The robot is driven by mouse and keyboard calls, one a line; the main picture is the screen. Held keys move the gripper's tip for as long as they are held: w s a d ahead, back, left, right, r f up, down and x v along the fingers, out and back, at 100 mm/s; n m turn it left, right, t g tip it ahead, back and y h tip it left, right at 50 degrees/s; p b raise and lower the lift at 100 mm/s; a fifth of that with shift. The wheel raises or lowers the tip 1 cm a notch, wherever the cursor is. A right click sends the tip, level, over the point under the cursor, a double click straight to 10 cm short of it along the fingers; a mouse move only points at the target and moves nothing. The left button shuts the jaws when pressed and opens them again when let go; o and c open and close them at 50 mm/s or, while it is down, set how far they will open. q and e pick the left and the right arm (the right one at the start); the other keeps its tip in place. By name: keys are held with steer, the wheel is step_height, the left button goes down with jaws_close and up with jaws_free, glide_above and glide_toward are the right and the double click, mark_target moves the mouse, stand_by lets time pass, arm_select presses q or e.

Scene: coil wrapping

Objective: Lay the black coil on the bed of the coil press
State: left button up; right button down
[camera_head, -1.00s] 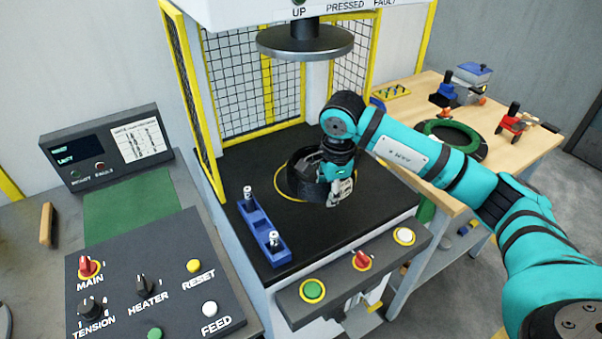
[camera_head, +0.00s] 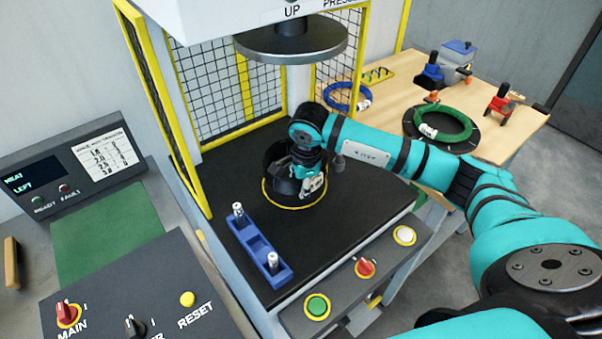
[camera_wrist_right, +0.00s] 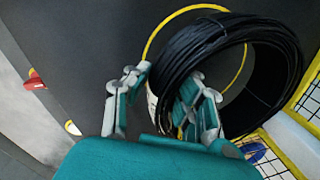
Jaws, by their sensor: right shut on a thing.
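The black coil (camera_head: 274,172) stands over the yellow ring marking (camera_head: 290,208) on the black bed (camera_head: 215,175) of the coil press. My right gripper (camera_head: 312,184) is at the coil's right front side, shut on its wall. In the right wrist view the coil (camera_wrist_right: 275,75) is beside the fingers (camera_wrist_right: 160,98), and one finger is inside it. The yellow ring shows partly outside the coil and partly through its opening there. I cannot tell whether the coil touches the bed. My left gripper is not in view.
The round press plate (camera_head: 291,42) hangs above the coil. Yellow-framed mesh guards (camera_head: 212,95) close the back and left. A blue holder (camera_head: 258,247) stands on the bed's front left. Blue (camera_head: 348,97) and green (camera_head: 440,118) coils are on the wooden table at right.

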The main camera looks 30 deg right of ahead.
steer(key=shift+w+f, duration=0.2)
steer(key=shift+f, duration=0.2)
step_height(320, 180, down, 2)
steer(key=shift+f+p, duration=0.1)
steer(key=shift+p, duration=0.35)
steer(key=shift+f, duration=0.3)
steer(key=c, duration=1.5)
jaws_free()
steer(key=shift+s+f, duration=0.1)
steer(key=shift+f, duration=0.1)
steer(key=o, duration=0.4)
steer(key=shift+s+r, duration=0.1)
steer(key=shift+c, duration=0.2)
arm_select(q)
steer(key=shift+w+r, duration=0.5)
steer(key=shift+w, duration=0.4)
